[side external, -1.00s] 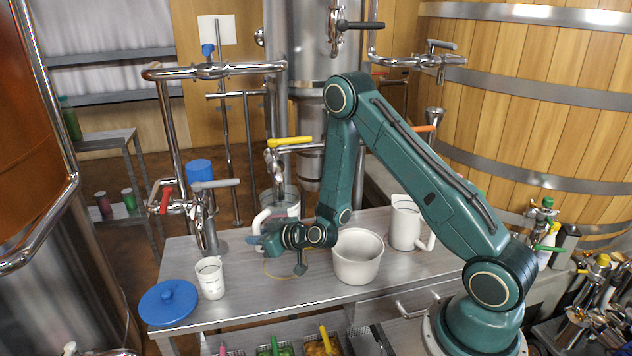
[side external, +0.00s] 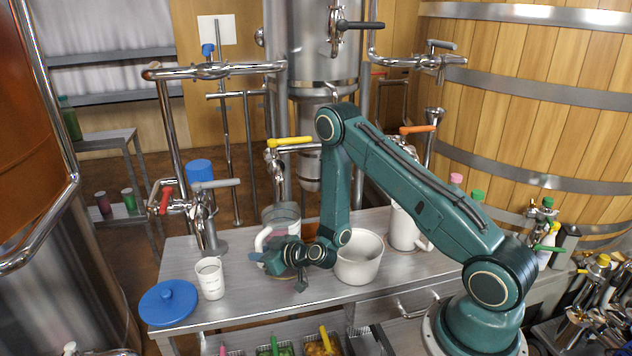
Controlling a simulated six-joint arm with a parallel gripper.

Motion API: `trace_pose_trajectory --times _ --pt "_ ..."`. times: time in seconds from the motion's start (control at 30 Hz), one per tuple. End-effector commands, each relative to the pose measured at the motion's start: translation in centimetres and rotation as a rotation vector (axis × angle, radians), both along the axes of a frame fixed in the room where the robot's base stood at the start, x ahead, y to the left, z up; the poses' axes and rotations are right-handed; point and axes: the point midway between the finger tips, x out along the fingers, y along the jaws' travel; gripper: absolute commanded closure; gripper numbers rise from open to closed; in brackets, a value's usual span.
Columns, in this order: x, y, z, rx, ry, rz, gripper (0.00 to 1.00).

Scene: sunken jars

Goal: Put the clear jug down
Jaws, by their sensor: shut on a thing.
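The clear jug (side external: 284,214) is see-through, with a white handle (side external: 262,238) on its left side and a pinkish tint inside. It is at the back middle of the grey table, left of the white tub. My gripper (side external: 267,252) is shut on the jug at its handle, on the near side. My wrist hides the jug's lower part, so I cannot tell whether its base touches the table.
The wide white tub (side external: 358,262) stands close to the right of my wrist. A white jug (side external: 403,228) is behind it. A white cup (side external: 210,279) and a blue lid (side external: 168,301) are on the left. The table's front left (side external: 260,303) is clear.

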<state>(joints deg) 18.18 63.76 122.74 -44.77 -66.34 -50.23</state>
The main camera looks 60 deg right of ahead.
Motion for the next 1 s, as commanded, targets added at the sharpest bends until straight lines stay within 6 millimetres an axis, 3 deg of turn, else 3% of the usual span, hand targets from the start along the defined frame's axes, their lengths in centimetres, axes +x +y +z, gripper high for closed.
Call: trace_pose_trajectory --times 0.33,0.87,0.9,1.0 --pt "0.0 -0.1 -2.8 -0.003 -0.002 -0.001 1.0" --pt "0.1 -0.1 -3.4 -0.003 -0.003 -0.001 1.0" --pt "0.0 0.0 -3.5 0.0 0.0 -0.001 0.78" --pt "0.0 0.0 -3.5 0.0 0.0 -0.001 0.6"
